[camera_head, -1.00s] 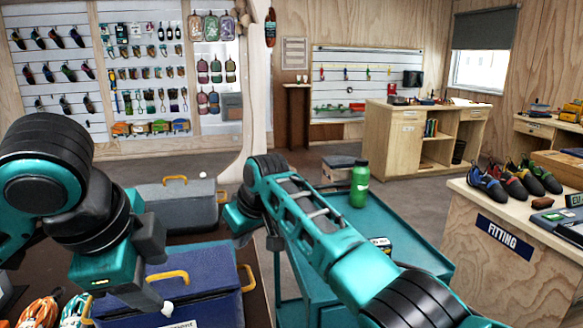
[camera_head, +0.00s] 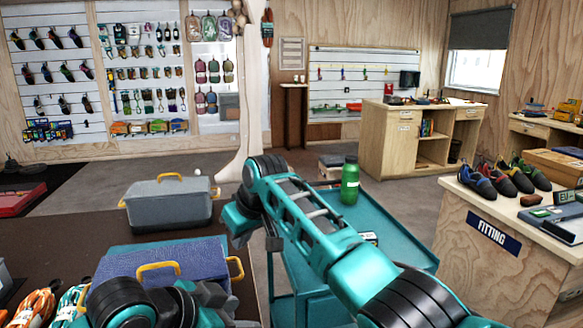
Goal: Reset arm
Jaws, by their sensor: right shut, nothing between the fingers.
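My right arm reaches in from the lower right, over the teal cart (camera_head: 400,235). Its gripper (camera_head: 218,192) is shut and empty, by the right end of the grey toolbox (camera_head: 165,207); I cannot tell whether they touch. My left arm shows only low in the picture, as dark and teal links in front of the blue case (camera_head: 190,262) with yellow handles. The left gripper's fingers cannot be made out there.
A green bottle (camera_head: 350,182) stands on the cart. Coiled orange rope (camera_head: 33,308) lies at the lower left. The wooden fitting counter (camera_head: 480,270) with several climbing shoes stands at the right.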

